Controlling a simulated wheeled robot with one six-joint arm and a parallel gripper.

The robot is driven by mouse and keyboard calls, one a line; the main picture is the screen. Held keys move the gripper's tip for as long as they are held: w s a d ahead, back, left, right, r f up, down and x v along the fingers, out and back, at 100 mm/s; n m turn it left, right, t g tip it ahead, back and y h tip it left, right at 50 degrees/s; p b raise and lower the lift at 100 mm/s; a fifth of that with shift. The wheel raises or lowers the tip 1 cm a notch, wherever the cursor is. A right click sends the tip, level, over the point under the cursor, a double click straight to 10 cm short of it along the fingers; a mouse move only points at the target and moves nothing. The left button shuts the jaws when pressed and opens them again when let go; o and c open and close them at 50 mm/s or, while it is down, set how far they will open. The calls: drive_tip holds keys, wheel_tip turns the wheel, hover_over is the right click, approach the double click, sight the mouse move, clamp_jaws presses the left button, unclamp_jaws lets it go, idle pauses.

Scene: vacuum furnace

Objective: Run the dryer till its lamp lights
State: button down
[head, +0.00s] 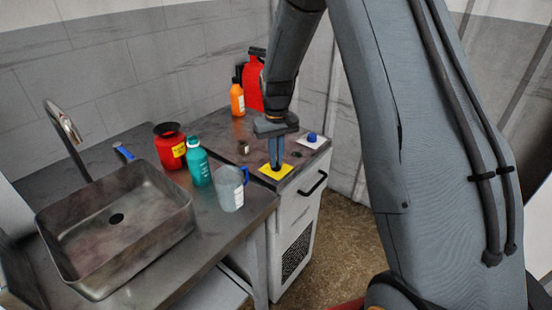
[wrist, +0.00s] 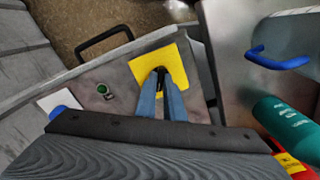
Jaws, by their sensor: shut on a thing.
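The dryer is a grey cabinet (head: 297,225) with a black handle and a dark grille on its front. A yellow plate (head: 284,174) lies on its top, and also shows in the wrist view (wrist: 179,65). My gripper (head: 276,165) points down at this plate. In the wrist view its blue fingers (wrist: 161,80) are shut on a small black switch (wrist: 160,71) at the plate's middle, mostly hidden between the fingertips. A small round green lamp (wrist: 103,89) sits on the top beside the plate; I cannot tell for sure whether it is lit.
A blue knob on a white plate (head: 312,141) is near the cabinet's back right corner. An orange bottle (head: 237,100) and red extinguisher (head: 254,80) stand behind. Left are a clear jug (head: 229,190), teal bottle (head: 199,168), red container (head: 170,150) and sink (head: 120,245).

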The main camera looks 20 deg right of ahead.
idle(0.4)
drive_tip(key=c, duration=1.9)
unclamp_jaws()
drive_tip(key=shift+o, duration=0.2)
drive_tip(key=shift+r, duration=0.15)
wheel_tip(320, 180, up, 8)
drive_tip(key=shift+a+f+b, duration=0.1)
drive_tip(key=shift+f+b, duration=0.1)
drive_tip(key=shift+b, duration=0.9)
drive_tip(key=s+f+m+t, duration=0.1)
drive_tip(key=s+f, duration=0.1)
drive_tip(key=s, duration=2.3)
drive_tip(key=shift+f, duration=0.2)
